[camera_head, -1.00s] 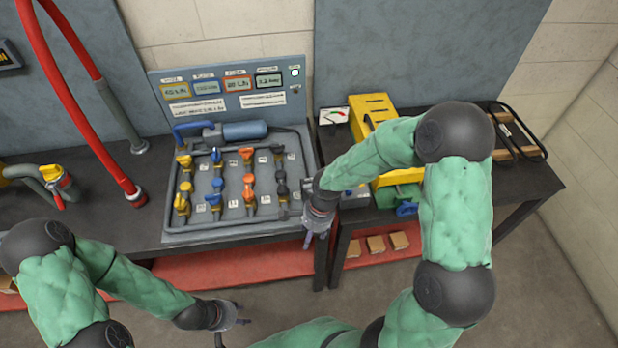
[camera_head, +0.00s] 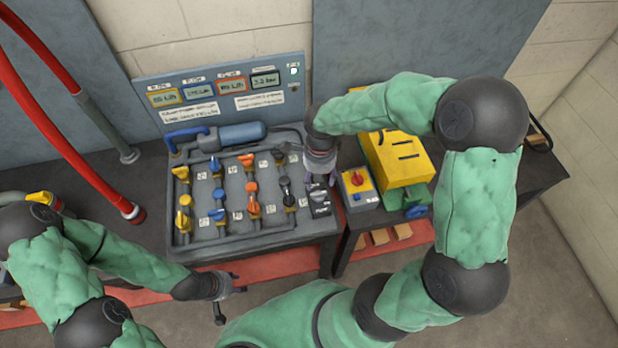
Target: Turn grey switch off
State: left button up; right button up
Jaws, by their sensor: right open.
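A small dark grey switch box (camera_head: 319,203) with white markings sits at the right edge of the valve panel. I take it for the grey switch, but its setting is too small to read. My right gripper (camera_head: 321,179) is open and points down just above and behind this box, with its fingers apart. I cannot tell whether they touch it. My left gripper (camera_head: 238,284) is low in front of the bench, away from the panel, and looks open and empty.
The valve panel (camera_head: 240,238) holds yellow, blue, orange and black valves. A box with a red knob (camera_head: 357,181) stands just right of my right gripper, beside a yellow machine (camera_head: 398,158). Red hoses (camera_head: 75,130) hang at the left.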

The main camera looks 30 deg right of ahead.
aim_at(317, 193)
jog(key=shift+w+f, duration=0.45)
jog(key=shift+f, duration=0.05)
jog(key=f, duration=0.3)
jog(key=f+b, duration=0.1)
jog(key=f, duration=0.2)
jog(key=f+b, duration=0.1)
jog(key=f, duration=0.1)
jog(key=shift+s+f, duration=0.25)
jog(key=shift+f, duration=0.15)
jog(key=shift+w+f, duration=0.1)
jog(key=shift+f, duration=0.4)
pick_arm(q)
jog(key=shift+w+f, duration=0.3)
jog(key=shift+f, duration=0.65)
jog(key=shift+d, duration=0.1)
pick_arm(e)
jog(key=c, duration=1.1)
